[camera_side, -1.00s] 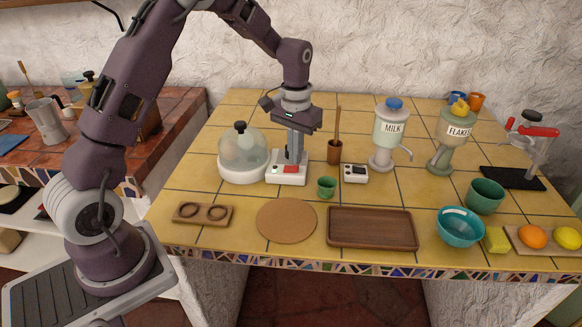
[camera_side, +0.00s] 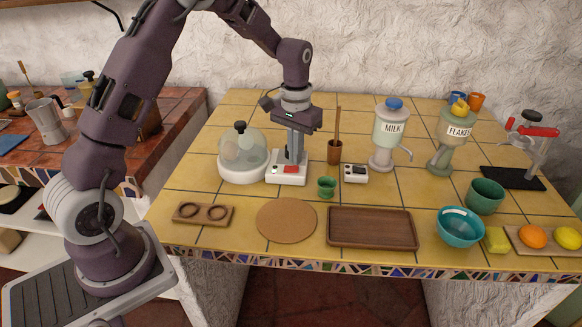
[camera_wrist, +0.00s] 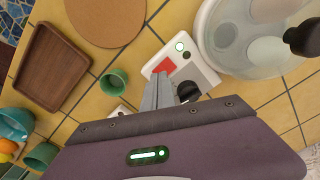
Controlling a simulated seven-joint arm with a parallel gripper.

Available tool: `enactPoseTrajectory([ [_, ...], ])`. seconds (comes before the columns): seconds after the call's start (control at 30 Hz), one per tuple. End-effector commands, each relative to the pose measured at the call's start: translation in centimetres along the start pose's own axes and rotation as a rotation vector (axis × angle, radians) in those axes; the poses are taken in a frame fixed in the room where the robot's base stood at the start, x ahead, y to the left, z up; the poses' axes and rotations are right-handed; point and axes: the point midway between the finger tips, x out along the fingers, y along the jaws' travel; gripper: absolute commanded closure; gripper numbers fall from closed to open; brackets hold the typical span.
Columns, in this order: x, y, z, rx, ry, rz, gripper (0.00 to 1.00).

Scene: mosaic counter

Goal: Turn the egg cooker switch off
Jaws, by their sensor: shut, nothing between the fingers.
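My gripper (camera_side: 291,160) is shut and empty, pointing down over the box. In the wrist view its fingertips (camera_wrist: 161,77) are right at the red switch (camera_wrist: 164,66); I cannot tell whether they touch it.
A small green cup (camera_side: 327,186), a white box with dark knobs (camera_side: 355,173) and a wooden pot with a stick (camera_side: 334,152) stand just right. A cork mat (camera_side: 286,220) and wooden tray (camera_side: 372,229) lie in front. Bare tile lies behind.

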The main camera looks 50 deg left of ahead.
Motion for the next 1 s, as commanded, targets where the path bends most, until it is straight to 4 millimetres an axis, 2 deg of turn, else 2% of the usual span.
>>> enactPoseTrajectory([
  [1.0,1.5,0.0,0.0,0.0,-0.001,0.0,1.0],
])
